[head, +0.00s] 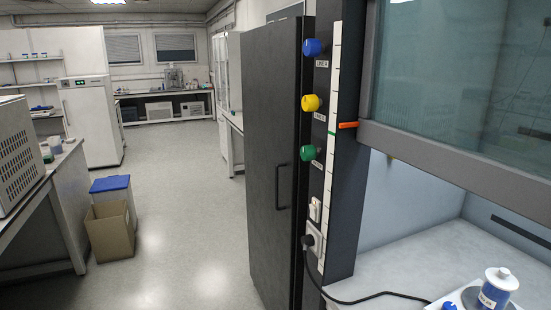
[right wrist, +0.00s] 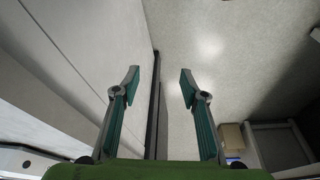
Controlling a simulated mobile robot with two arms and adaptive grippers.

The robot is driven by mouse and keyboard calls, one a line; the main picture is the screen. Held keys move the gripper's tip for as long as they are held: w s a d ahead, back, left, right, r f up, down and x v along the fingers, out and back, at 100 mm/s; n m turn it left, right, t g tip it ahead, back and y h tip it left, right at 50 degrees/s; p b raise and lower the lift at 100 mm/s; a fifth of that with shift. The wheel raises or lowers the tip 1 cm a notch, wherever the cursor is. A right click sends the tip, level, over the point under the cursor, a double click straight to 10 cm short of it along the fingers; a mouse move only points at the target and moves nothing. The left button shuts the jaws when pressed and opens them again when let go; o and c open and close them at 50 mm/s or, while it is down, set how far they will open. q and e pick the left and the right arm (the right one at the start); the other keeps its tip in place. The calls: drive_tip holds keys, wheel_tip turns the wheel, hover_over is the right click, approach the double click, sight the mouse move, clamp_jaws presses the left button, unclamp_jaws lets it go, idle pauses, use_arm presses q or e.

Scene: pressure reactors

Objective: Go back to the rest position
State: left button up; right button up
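My right gripper (right wrist: 159,80) shows in the right wrist view, with its two fingers spread apart and nothing between them. It hangs over the pale floor (right wrist: 215,60), beside light panels on the left of that view. My left gripper is not in the head view, and neither arm shows there. In the head view a white and blue container (head: 494,290) stands on a device inside the fume hood at the lower right.
A dark tall cabinet (head: 274,160) stands beside the hood, whose glass sash (head: 460,85) is partly raised. A black cable (head: 370,298) runs from a socket into the hood. A cardboard box (head: 109,232) and a blue-lidded bin (head: 110,184) stand left. The aisle floor (head: 185,200) is clear.

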wheel_tip(320, 180, down, 27)
drive_tip(key=s+g, duration=0.1)
drive_tip(key=s, duration=0.1)
drive_tip(key=s+d+f+g, duration=0.1)
drive_tip(key=s+d+f, duration=0.2)
drive_tip(key=s+f, duration=1.2)
drive_tip(key=shift+s+n, duration=0.3)
drive_tip(key=shift+s, duration=0.5)
